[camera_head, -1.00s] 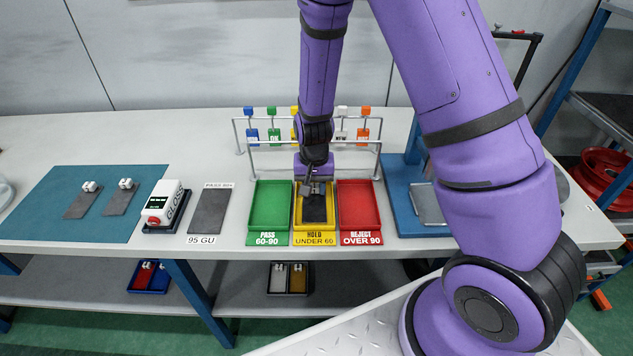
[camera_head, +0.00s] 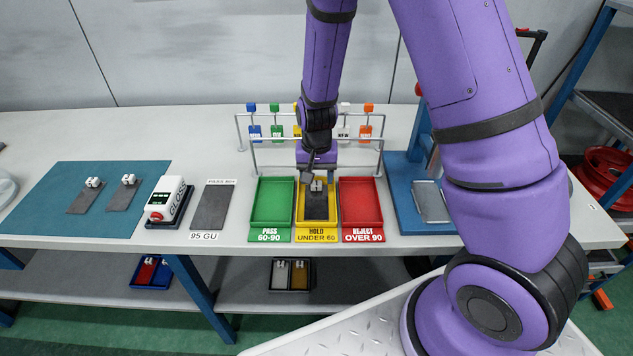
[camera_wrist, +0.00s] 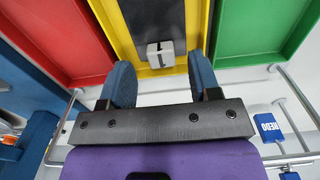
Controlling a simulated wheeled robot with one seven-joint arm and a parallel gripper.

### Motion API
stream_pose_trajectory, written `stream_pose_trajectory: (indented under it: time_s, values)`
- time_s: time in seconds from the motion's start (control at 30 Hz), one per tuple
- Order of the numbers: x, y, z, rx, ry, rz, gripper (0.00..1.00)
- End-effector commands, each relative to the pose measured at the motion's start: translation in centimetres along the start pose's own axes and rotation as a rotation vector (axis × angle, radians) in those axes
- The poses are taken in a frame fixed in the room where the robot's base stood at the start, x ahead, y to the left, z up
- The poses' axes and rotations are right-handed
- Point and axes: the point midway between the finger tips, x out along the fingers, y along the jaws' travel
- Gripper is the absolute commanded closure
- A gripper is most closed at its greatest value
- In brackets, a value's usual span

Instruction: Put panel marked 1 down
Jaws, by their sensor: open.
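A dark grey panel (camera_head: 317,207) lies in the yellow HOLD UNDER 60 tray (camera_head: 299,218). Its small whitish grip block (camera_head: 316,186) stands at the panel's far end; no number can be read on it. In the wrist view, the panel (camera_wrist: 155,18) lies inside the yellow tray (camera_wrist: 118,38), with the block (camera_wrist: 160,54) near the tray's rim. My gripper (camera_head: 319,175) is at the far end of this tray. Its two blue fingers (camera_wrist: 160,68) are spread apart and empty, with the block ahead between them and clear of both.
The green PASS tray (camera_head: 273,203) and red REJECT tray (camera_head: 361,203) flank the yellow one. A rail rack with coloured tags (camera_head: 254,132) stands behind. Left are a gloss meter (camera_head: 167,202), a 95 GU plate (camera_head: 211,207) and a teal mat (camera_head: 60,215) with two panels.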

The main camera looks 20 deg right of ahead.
Motion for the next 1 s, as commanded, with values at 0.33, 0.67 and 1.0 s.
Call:
stream_pose_trajectory:
  time_s: [0.33,0.67,1.0]
  values:
    - [-6.4,-0.1,0.0,-0.003,0.002,-0.002,0.43]
    - [-9.3,0.0,0.0,0.000,0.000,-0.001,0.43]
    - [-12.9,0.8,0.7,-0.028,0.022,-0.041,0.43]
